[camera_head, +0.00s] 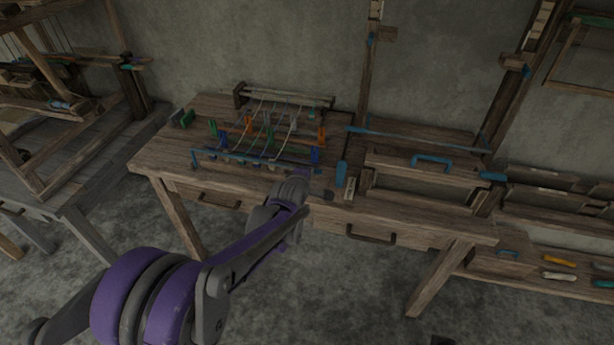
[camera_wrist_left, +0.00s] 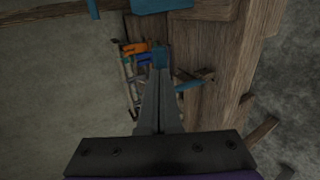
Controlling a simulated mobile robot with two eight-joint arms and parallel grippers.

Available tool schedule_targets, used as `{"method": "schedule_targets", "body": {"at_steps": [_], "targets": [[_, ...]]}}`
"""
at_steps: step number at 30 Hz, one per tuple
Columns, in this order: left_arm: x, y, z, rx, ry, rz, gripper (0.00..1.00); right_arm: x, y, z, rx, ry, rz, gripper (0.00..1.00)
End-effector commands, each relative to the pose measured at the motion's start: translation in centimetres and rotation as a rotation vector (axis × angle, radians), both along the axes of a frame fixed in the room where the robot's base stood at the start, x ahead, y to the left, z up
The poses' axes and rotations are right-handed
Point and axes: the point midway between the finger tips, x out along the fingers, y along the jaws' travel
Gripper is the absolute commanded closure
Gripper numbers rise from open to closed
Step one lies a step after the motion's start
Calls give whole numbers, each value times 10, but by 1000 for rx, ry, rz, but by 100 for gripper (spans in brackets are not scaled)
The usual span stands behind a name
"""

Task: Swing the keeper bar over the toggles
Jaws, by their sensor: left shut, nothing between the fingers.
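My left gripper (camera_head: 327,195) is near the front edge of the workbench, right of the small rack of toggles. Its fingers are shut and empty, and they also show in the left wrist view (camera_wrist_left: 159,78). A blue upright piece (camera_head: 341,174) stands just beyond the gripper. In the wrist view a blue block (camera_wrist_left: 161,57) lies just past the fingertips; contact is unclear.
Pale cords (camera_head: 265,112) cross the rack to a back roller (camera_head: 290,96). A pale block (camera_head: 350,187) sits by the bench's front edge. A wooden frame with a blue handle (camera_head: 431,160) occupies the right side. Bare bench top (camera_head: 165,150) shows at left.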

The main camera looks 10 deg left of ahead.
Motion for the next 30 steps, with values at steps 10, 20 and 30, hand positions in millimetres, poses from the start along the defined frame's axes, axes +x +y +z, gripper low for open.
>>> {"method": "schedule_targets", "body": {"at_steps": [10, 20, 30], "targets": [[33, -1, 8, 11, 297, -1, 100, 6, 0, 33, 0, -13, 0, 55], [48, -2, 2, 14, 396, -1, 100, 8, 0, 38, 0, -15, 0, 55], [53, -2, 1, 14, 394, -1, 100, 8, 0, 38, 0, -15, 0, 55]]}}
